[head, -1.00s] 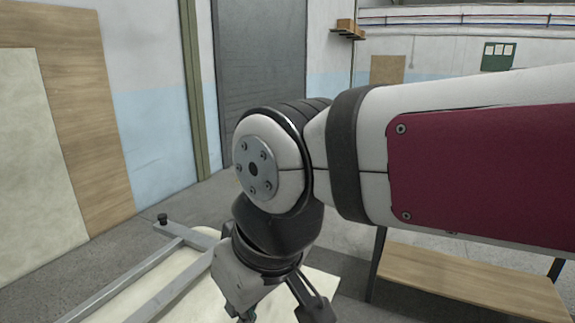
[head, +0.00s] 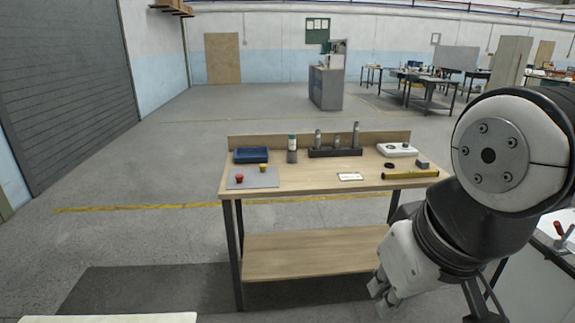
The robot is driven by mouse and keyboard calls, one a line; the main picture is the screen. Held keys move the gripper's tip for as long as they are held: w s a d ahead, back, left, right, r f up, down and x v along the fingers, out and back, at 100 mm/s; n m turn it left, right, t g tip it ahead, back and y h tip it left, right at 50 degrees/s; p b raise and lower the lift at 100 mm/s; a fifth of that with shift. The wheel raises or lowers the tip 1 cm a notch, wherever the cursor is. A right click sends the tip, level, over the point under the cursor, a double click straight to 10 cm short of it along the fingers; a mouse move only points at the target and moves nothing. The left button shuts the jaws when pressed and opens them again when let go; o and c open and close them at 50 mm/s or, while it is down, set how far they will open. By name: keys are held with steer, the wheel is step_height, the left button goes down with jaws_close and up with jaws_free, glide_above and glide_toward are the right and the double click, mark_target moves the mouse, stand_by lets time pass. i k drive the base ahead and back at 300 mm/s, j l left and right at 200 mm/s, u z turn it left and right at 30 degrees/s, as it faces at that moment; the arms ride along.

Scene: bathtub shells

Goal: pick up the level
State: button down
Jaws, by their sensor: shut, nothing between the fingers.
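The level is a yellow bar (head: 408,174) lying flat at the right front of the wooden workbench (head: 300,180) in the head view. My gripper (head: 383,302) is at the lower right, pointing down, below the level in the picture and nearer to me. It is apart from the level and holds nothing. Its fingers are small in view and partly hidden by its own body.
On the bench are a blue tray (head: 251,155), a grey plate (head: 252,178) with red and yellow knobs, a bottle (head: 292,148), a dark rack (head: 335,152), a white device (head: 397,150) and a small grey block (head: 422,163) near the level. Open floor lies left.

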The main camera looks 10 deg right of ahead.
mark_target(414, 174)
steer(key=z, duration=1)
steer(key=i+l, duration=0.1)
steer(key=i, duration=0.7)
steer(key=i+u, duration=0.1)
steer(key=i, duration=0.65)
steer(key=i+l, duration=0.2)
steer(key=i, duration=0.6)
